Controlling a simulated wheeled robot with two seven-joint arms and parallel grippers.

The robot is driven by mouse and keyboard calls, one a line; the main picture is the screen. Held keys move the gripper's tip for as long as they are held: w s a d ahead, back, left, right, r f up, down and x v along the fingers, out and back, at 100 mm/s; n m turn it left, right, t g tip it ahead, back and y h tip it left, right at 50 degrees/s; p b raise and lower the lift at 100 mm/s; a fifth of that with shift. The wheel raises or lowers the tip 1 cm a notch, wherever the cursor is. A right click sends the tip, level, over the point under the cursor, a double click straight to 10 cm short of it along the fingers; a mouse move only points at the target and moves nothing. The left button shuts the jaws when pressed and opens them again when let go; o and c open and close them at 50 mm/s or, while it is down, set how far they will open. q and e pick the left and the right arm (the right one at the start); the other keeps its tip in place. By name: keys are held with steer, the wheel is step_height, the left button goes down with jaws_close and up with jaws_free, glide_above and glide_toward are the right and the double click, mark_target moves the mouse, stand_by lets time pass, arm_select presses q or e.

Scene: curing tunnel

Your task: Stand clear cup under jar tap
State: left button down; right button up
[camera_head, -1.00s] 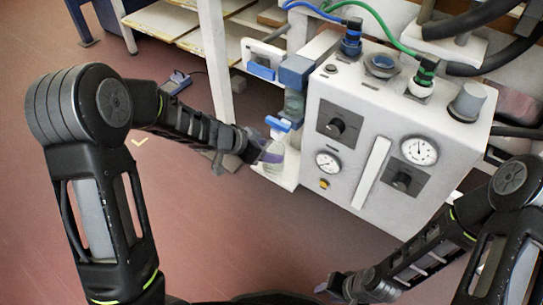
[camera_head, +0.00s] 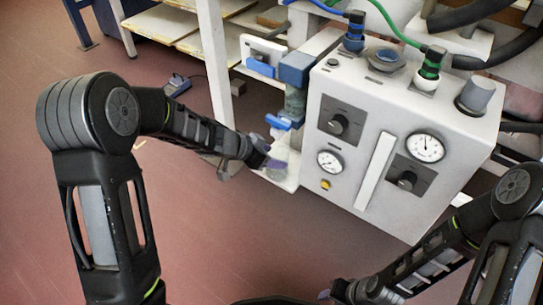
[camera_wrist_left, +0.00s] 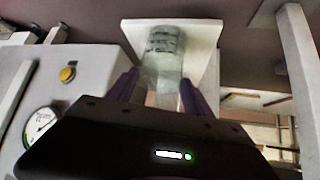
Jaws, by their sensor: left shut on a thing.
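The jar (camera_head: 295,102) is translucent and greenish and hangs under a blue block at the machine's left side. Its tap has a blue handle (camera_head: 278,122). My left gripper (camera_head: 275,163) is below the tap, shut on the clear cup (camera_head: 280,169), which is hard to make out in the head view. In the left wrist view, the clear cup (camera_wrist_left: 165,72) sits between the purple fingers, over the white plate (camera_wrist_left: 205,38). I cannot tell whether the cup touches the plate. My right gripper (camera_head: 333,293) is at the bottom edge, too small and cut off to judge.
The white machine (camera_head: 345,185) with gauges and knobs stands right of the left gripper. A white post (camera_head: 214,65) and wooden shelves (camera_head: 165,28) stand behind. A small blue-grey device (camera_head: 177,84) lies on the floor. The red floor in front is clear.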

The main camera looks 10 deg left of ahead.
arm_select(q)
steer(key=shift+c, duration=2.1)
jaws_free()
steer(key=shift+f, duration=0.1)
steer(key=shift+r, duration=0.25)
steer(key=p+v, duration=0.7)
steer(key=v, duration=0.5)
arm_select(e)
step_height(320, 180, up, 7)
steer(key=s+a, duration=0.1)
steer(key=s, duration=0.1)
steer(key=shift+a, duration=0.4)
arm_select(q)
steer(key=shift+d+f, duration=0.1)
steer(key=shift+f, duration=0.05)
arm_select(e)
steer(key=shift+w, duration=0.1)
